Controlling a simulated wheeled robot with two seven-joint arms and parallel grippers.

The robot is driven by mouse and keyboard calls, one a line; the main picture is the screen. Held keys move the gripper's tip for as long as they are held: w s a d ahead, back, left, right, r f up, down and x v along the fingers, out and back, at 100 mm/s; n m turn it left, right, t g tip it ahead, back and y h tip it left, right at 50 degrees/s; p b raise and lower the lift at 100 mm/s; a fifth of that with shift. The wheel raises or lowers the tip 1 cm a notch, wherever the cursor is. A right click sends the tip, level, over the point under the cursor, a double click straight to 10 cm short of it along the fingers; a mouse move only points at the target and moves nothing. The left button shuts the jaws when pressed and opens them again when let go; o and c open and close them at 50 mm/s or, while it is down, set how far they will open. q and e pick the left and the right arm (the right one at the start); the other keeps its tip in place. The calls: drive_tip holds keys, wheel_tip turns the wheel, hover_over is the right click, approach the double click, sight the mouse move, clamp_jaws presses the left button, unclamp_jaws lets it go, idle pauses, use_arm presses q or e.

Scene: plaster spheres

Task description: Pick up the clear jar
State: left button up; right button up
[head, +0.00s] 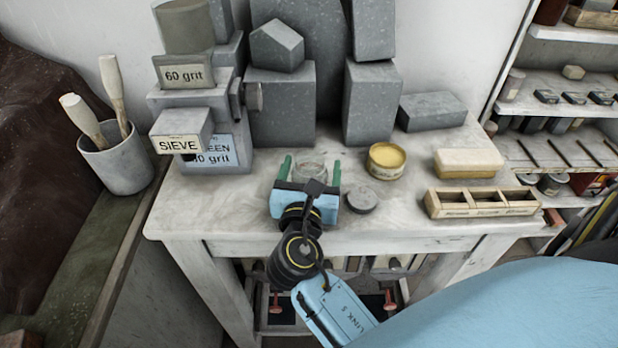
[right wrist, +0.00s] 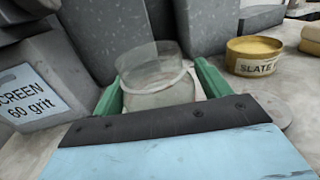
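The clear jar (head: 311,169) stands upright on the pale stone-topped table, partly hidden behind my right gripper in the head view. In the right wrist view the clear jar (right wrist: 155,78) shows its open glass rim and a pale ring around its neck; its lower part is hidden by the gripper body. My right gripper (head: 308,170) has its two green fingers apart, one on each side of the jar. In the right wrist view the right gripper's fingers (right wrist: 158,88) flank the jar; I cannot tell whether they touch it. My left gripper is not in view.
A round grey lid (head: 361,200) lies right of the gripper, with a yellow-filled tin (head: 386,160) behind it. A sieve machine (head: 200,120) stands left, grey stone blocks (head: 371,103) behind. A wooden compartment tray (head: 482,203) and a cream-topped block (head: 468,163) are at right.

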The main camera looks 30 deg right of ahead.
drive_tip(key=c, duration=0.9)
